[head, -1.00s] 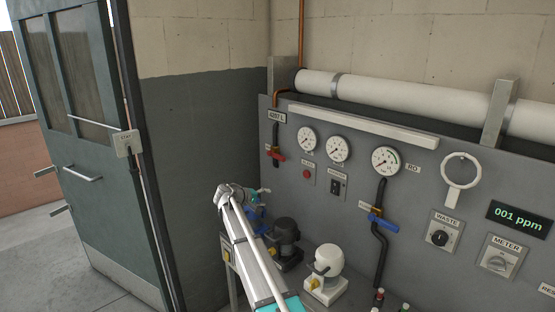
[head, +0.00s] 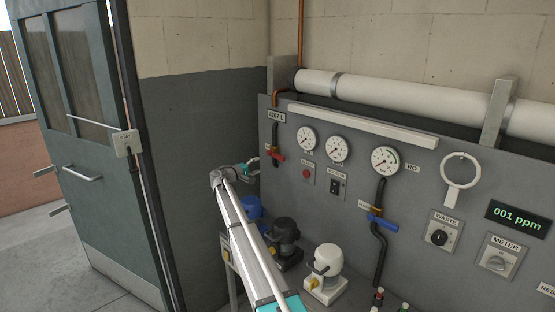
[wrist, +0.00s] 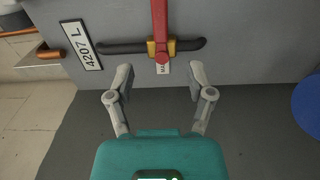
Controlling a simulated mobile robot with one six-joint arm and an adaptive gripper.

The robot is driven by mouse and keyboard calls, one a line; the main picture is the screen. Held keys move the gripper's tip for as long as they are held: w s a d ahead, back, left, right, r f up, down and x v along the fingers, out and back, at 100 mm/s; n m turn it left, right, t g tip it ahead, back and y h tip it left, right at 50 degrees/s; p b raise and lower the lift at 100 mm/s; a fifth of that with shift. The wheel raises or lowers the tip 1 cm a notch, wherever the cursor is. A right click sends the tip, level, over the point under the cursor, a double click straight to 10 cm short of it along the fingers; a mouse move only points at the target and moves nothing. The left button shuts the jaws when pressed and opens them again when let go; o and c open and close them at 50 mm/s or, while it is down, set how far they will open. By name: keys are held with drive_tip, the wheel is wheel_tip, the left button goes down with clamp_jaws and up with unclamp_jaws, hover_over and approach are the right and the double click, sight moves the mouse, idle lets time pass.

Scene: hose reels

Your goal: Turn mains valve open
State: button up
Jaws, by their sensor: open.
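The mains valve is the red lever (head: 277,155) on a black vertical pipe at the left end of the grey panel (head: 435,190). In the wrist view the red lever (wrist: 160,20) lies crosswise to the black pipe (wrist: 120,46), with a brass body (wrist: 152,49) at the crossing. A small white label below it is partly cut off from reading. My gripper (head: 251,166) is just left of the valve. In the wrist view its two fingers (wrist: 161,75) are spread and empty, facing the brass body with a gap between.
A "4207 L" plate (wrist: 84,45) is beside the pipe. Gauges (head: 337,149) and a blue-handled valve (head: 383,222) are to the right. A blue canister (head: 250,207), a black pump (head: 285,240) and a white pump (head: 328,272) stand below. A door (head: 95,150) is at left.

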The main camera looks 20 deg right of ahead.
sight(277, 158)
drive_tip(key=x, duration=1.3)
drive_tip(key=shift+d, duration=0.35)
